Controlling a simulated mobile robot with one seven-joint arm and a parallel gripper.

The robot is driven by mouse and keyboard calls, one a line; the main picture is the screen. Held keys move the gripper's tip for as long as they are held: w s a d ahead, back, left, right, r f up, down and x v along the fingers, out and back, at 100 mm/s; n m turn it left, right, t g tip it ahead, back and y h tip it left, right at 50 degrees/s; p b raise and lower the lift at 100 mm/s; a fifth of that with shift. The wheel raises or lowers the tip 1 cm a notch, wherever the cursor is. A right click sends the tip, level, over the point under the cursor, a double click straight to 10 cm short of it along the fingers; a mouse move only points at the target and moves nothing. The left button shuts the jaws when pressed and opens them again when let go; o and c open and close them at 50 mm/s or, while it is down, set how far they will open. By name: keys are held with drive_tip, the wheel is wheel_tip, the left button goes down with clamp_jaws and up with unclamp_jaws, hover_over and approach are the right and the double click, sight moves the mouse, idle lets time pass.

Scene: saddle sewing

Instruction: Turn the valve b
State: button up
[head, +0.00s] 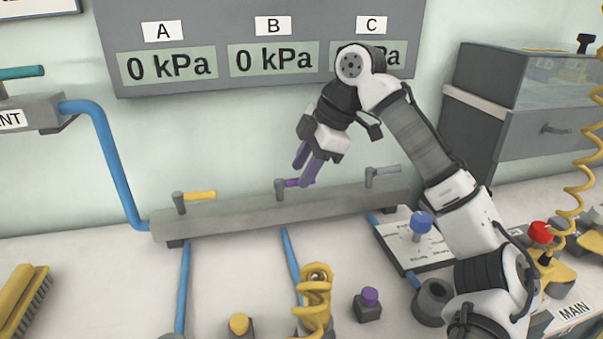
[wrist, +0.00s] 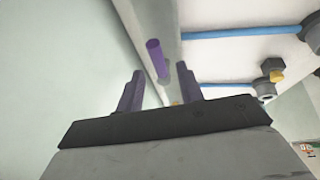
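Valve b is the middle valve on the grey manifold bar (head: 225,213); it has a grey stem (head: 280,188) and a purple lever handle (head: 291,183) that points right along the bar. My gripper (head: 304,172) has purple fingers and is just above and beside the handle, partly overlapping it in the head view. In the wrist view, my gripper (wrist: 165,80) is open, with the purple handle (wrist: 155,52) lying ahead between the two fingers. I see no clear contact. The B display (head: 273,59) reads 0 kPa.
Valve A has a yellow handle (head: 200,195) to the left, and valve C has a grey handle (head: 385,170) close to the right. The display panel (head: 205,95) hangs above. Blue hoses, a yellow coil (head: 316,300) and a purple knob (head: 369,297) are in front of the bar.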

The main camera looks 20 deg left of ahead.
drive_tip(key=shift+x, duration=0.85)
drive_tip(key=shift+c, duration=0.5)
clamp_jaws()
